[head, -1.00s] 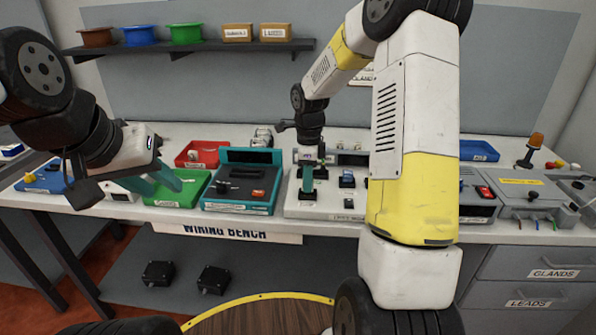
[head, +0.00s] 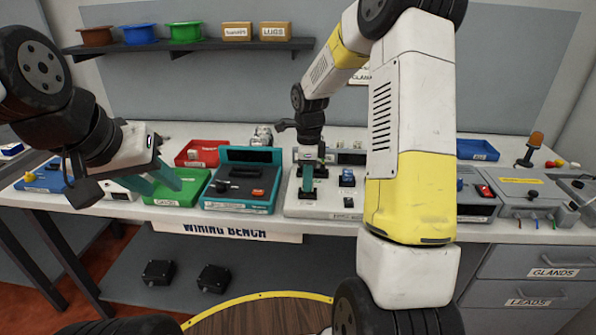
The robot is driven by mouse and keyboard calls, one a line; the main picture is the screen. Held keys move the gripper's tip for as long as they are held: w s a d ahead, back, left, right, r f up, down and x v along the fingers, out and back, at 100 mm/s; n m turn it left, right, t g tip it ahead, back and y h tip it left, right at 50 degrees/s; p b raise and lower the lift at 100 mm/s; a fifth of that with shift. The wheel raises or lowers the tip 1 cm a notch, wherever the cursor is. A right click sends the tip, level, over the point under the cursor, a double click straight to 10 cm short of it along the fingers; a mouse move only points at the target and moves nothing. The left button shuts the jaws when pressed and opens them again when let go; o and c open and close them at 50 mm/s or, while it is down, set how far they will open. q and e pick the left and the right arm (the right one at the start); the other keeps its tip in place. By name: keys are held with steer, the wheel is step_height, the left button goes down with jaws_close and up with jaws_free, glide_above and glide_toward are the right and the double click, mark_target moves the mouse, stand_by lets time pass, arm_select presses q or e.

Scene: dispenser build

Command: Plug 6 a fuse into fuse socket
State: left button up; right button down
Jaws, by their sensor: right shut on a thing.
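The white fuse panel (head: 328,209) lies on the bench at the middle, with small dark sockets and blocks on it. My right gripper (head: 307,187) points down over the left part of this panel. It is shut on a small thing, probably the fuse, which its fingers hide. A dark socket (head: 307,195) shows right at the fingertips; I cannot tell whether the fuse is in it. A dark blue block (head: 347,177) stands to the right of the fingers. My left gripper (head: 160,180) hangs over the green tray with its teal fingers apart, seemingly empty.
A teal-framed device (head: 240,205) stands left of the panel. A red tray (head: 200,152) is behind it, and a blue tray (head: 478,150) is at the back right. My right forearm covers the bench right of the panel. A grey box (head: 522,192) is further right.

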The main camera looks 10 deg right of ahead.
steer(key=shift+f, duration=0.6)
steer(key=shift+s+d+f, duration=0.15)
steer(key=shift+s+f, duration=0.1)
steer(key=shift+f, duration=0.3)
stand_by(1.4)
steer(key=c, duration=1.1)
jaws_free()
steer(key=shift+c, duration=0.4)
steer(key=shift+r, duration=0.4)
steer(key=shift+c, duration=0.6)
steer(key=shift+o, duration=0.9)
steer(key=shift+r, duration=0.3)
steer(key=shift+w+r, duration=0.15)
steer(key=shift+r, duration=1)
steer(key=shift+w+r, duration=0.1)
steer(key=shift+r, duration=1.75)
